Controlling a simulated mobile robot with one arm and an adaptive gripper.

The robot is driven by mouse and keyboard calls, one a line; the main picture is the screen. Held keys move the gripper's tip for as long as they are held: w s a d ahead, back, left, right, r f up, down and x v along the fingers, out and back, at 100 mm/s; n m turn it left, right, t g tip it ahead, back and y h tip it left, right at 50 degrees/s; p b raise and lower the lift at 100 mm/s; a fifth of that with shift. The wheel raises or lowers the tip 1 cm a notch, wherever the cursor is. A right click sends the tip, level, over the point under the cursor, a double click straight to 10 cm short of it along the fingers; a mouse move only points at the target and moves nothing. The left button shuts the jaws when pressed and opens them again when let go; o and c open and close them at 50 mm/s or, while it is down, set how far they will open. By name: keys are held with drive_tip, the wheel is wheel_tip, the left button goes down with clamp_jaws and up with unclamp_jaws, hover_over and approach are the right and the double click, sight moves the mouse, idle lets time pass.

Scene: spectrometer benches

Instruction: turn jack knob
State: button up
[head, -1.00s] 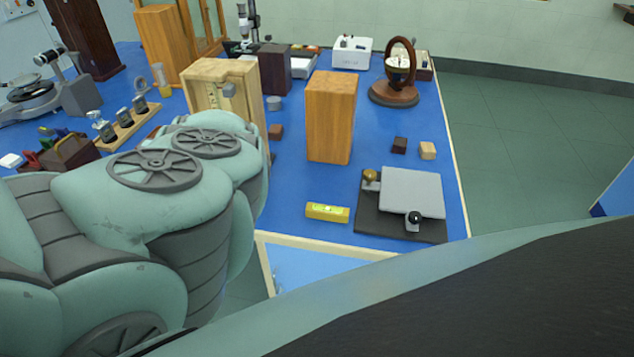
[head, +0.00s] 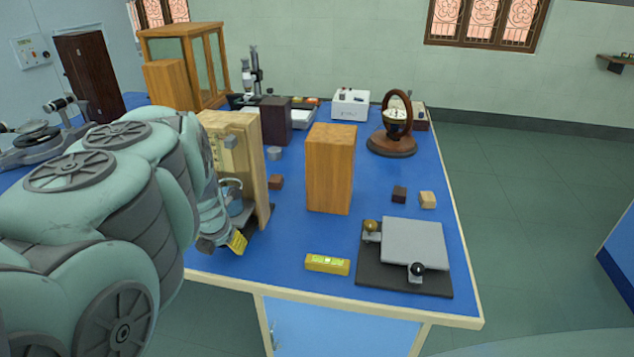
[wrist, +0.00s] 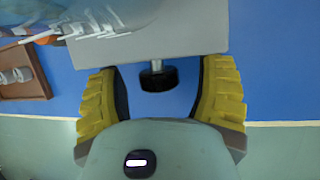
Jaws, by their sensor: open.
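In the wrist view a small black knob (wrist: 157,79) on a short metal shaft sticks out below a light grey body (wrist: 160,38). My gripper (wrist: 160,70) is open, with one yellow-padded finger on each side of the knob and a visible gap on both sides. In the head view my gripper (head: 222,243) shows low at the table's front edge, in front of a pale wooden stand (head: 246,160). The knob and most of its device are hidden there by my arm; a blue-rimmed vessel (head: 232,196) shows beside the stand.
A grey plate on a dark base (head: 375,277) with a black and a brass knob lies right. A brown tray (wrist: 28,92) lies left in the wrist view. Blue table surface is clear around the level.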

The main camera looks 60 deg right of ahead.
drive_tip(key=shift+w+a+f+g+b, duration=0.15)
drive_tip(key=shift+g+b, duration=0.15)
drive_tip(key=shift+b, duration=0.2)
drive_tip(key=g+b, duration=0.1)
drive_tip(key=b, duration=0.1)
drive_tip(key=shift+f+n+h+b, duration=0.1)
drive_tip(key=shift+n+h+b, duration=0.2)
drive_tip(key=shift+h, duration=0.1)
drive_tip(key=shift+g+h+b, duration=0.3)
drive_tip(key=shift+g+b, duration=0.45)
drive_tip(key=shift+g, duration=0.35)
drive_tip(key=d+p+v, duration=0.1)
drive_tip(key=p+v, duration=1.6)
drive_tip(key=p, duration=0.2)
drive_tip(key=w+a+f+m+t+y+b, duration=0.2)
drive_tip(key=w+a+f+m+t, duration=0.1)
drive_tip(key=w+a, duration=0.4)
drive_tip(key=w+a+f+m+t+y+b, duration=0.2)
drive_tip(key=w+a, duration=0.6)
drive_tip(key=w, duration=0.6)
drive_tip(key=shift+w+a+f+m+t+b, duration=0.2)
drive_tip(key=shift+f+m+t+b, duration=0.4)
drive_tip(key=shift+f+m+t, duration=0.9)
drive_tip(key=shift+r+t, duration=0.4)
drive_tip(key=shift+t, duration=0.3)
drive_tip(key=shift+c, duration=0.2)
